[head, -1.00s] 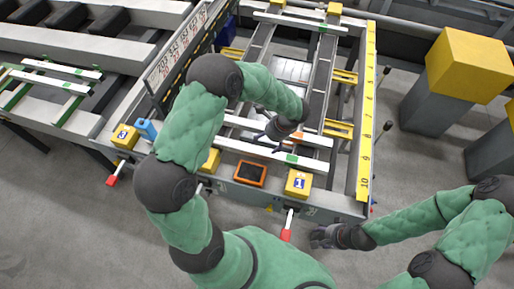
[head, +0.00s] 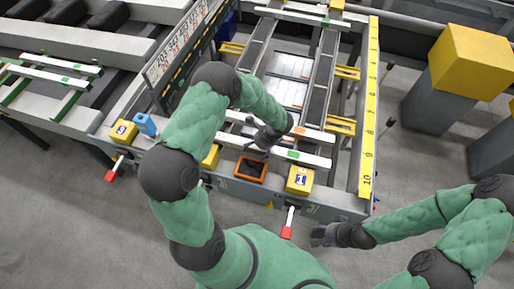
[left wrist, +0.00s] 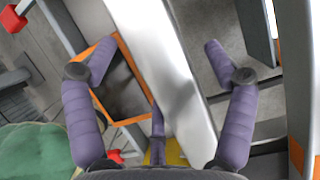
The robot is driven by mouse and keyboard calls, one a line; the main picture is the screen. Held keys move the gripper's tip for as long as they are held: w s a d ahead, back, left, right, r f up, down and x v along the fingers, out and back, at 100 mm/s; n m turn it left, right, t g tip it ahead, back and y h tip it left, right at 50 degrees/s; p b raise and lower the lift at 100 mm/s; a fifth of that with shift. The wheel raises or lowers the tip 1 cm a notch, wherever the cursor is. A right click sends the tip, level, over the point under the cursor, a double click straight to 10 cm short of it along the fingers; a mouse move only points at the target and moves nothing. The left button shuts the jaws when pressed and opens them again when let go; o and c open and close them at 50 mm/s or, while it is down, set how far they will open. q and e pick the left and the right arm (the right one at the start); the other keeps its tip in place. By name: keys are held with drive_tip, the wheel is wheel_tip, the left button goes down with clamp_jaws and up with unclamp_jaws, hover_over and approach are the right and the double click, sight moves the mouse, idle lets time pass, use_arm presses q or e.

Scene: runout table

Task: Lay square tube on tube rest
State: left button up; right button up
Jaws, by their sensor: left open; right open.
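A pale square tube with a green mark (head: 293,154) lies across the near end of the runout table. It also shows in the left wrist view (left wrist: 165,70). A second pale tube with an orange mark (head: 301,131) lies behind it. My left gripper (head: 258,146) is open over the green-marked tube, left of its mark. Its two fingers (left wrist: 160,72) are on either side of that tube; I cannot tell whether they touch it. My right gripper (head: 322,236) is open and empty, off the table's near edge. At left, green rails (head: 72,105) carry more pale tubes; I cannot tell whether these rails are the tube rest.
An orange-framed device (head: 251,170) sits near the front edge, just left of the tube in the left wrist view (left wrist: 122,118). A yellow block marked 1 (head: 299,180) stands to its right. A yellow ruler (head: 368,110) runs along the table's right side. Floor is clear in front.

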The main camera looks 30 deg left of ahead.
sight(254, 146)
use_arm(q)
drive_tip(key=shift+r, duration=0.1)
clamp_jaws()
drive_tip(key=shift+r, duration=0.1)
drive_tip(key=shift+w+r, duration=0.1)
drive_tip(key=shift+r, duration=0.15)
wheel_tip(254, 146, up, 3)
drive_tip(key=shift+f+p, duration=0.2)
drive_tip(key=shift+p, duration=0.25)
drive_tip(key=s+d+r+p, duration=0.2)
drive_tip(key=s+d+r, duration=0.5)
drive_tip(key=s+r, duration=0.4)
drive_tip(key=w+d+f+n+g+h+b, duration=0.1)
drive_tip(key=w+f+n+h+b, duration=0.1)
drive_tip(key=w+n, duration=0.4)
drive_tip(key=w+d+f+n+g+h+b, duration=0.2)
drive_tip(key=w+f+n+b, duration=0.2)
drive_tip(key=n, duration=0.5)
drive_tip(key=shift+w+b, duration=0.3)
drive_tip(key=shift+w, duration=0.7)
